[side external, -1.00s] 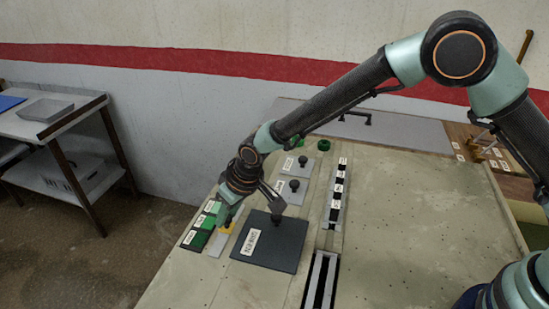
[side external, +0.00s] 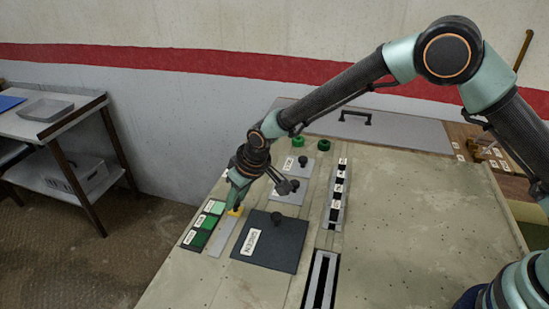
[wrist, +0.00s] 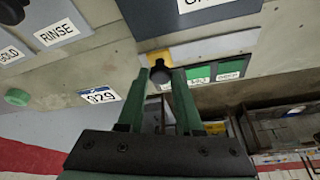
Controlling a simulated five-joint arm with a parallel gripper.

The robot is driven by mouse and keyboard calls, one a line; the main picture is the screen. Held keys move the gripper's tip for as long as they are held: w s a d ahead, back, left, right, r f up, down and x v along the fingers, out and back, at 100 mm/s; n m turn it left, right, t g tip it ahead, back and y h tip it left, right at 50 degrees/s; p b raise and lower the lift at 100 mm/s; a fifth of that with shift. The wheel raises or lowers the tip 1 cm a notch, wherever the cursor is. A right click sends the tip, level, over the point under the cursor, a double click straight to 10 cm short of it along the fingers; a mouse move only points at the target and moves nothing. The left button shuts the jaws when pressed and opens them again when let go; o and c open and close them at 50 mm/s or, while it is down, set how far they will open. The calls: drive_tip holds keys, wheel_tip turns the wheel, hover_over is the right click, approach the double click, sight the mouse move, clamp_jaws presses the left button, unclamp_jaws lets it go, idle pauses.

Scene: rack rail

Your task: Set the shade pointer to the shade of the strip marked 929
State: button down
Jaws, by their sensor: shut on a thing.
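The yellow shade pointer (side external: 236,212) sits near the far end of a grey rail (side external: 221,239) beside a row of green shade patches (side external: 205,222). My gripper (side external: 234,205) is at the pointer. In the wrist view, my gripper (wrist: 160,76) is shut on the pointer's black knob (wrist: 160,74), with the yellow part (wrist: 157,57) just behind it. The labelled green patches (wrist: 198,83) lie right of it. A strip marked 929 (wrist: 101,96) lies left of it, with a blue edge; its shade is hard to judge. I cannot make out the strip in the side view.
A dark plate labelled GREEN (side external: 270,242) with a knob lies right of the rail. Grey knobbed plates (side external: 290,190), green knobs (side external: 324,145) and a labelled rack (side external: 337,195) stand farther back and right. The panel's right part is clear.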

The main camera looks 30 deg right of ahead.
drive_tip(key=c, duration=0.6)
unclamp_jaws()
drive_tip(key=shift+w+d+r, duration=0.1)
drive_tip(key=shift+w+r, duration=0.05)
drive_tip(key=shift+w, duration=0.15)
drive_tip(key=shift+s, duration=0.1)
drive_tip(key=v, duration=1.2)
drive_tip(key=shift+s, duration=0.1)
